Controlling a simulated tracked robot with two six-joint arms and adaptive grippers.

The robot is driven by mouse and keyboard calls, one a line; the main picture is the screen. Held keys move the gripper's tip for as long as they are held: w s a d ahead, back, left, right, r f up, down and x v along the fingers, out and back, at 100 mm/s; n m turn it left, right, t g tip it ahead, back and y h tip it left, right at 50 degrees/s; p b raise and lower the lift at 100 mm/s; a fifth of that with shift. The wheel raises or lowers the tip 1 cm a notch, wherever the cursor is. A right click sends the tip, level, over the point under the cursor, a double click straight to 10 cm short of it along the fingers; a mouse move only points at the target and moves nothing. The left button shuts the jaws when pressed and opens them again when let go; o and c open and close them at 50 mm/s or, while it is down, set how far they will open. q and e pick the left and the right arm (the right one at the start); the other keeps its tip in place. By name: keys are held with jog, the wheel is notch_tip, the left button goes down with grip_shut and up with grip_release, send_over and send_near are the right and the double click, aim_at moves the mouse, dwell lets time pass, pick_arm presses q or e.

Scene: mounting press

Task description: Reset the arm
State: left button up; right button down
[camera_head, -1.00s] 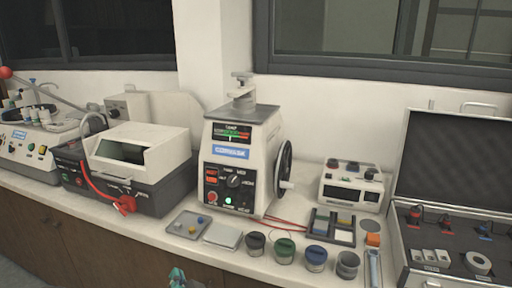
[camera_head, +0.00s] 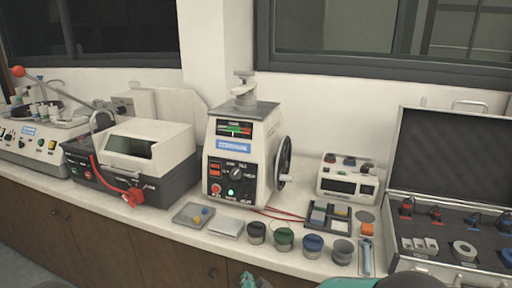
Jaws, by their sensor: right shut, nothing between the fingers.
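The mounting press (camera_head: 240,160) stands upright on the counter near the middle, with its screw knob on top, handwheel on the right side and green light lit on its front. My right gripper (camera_head: 250,281) shows only as a small teal part at the bottom edge, in front of the counter and below the row of small jars. It is shut and empty, touching nothing that I can see; most of it is cut off. Parts of my right arm show at the bottom right. My left gripper is out of view.
A white-and-black cutting machine (camera_head: 135,165) stands left of the press. A small tray (camera_head: 193,215), several jars (camera_head: 284,238) and a sorting box (camera_head: 330,216) line the counter front. A control box (camera_head: 347,180) and an open case (camera_head: 450,225) stand to the right.

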jog(key=s+d+f+g+h+p, duration=0.1)
jog(key=s+d+f+g, duration=0.2)
jog(key=s+d+f, duration=0.35)
jog(key=s+d+f+g+h+p, duration=0.1)
jog(key=s+d+f+g, duration=0.15)
jog(key=d+f, duration=0.75)
jog(key=s+a+f+n+g+y, duration=0.1)
jog(key=s+f+n+g, duration=0.1)
jog(key=s, duration=0.8)
jog(key=s+a+f+n+g+y, duration=0.1)
jog(key=s+f+n+g+y, duration=0.1)
jog(key=s, duration=0.7)
jog(key=shift+s+f+g+p, duration=0.4)
jog(key=shift+f+g+p, duration=0.05)
jog(key=shift+g, duration=0.7)
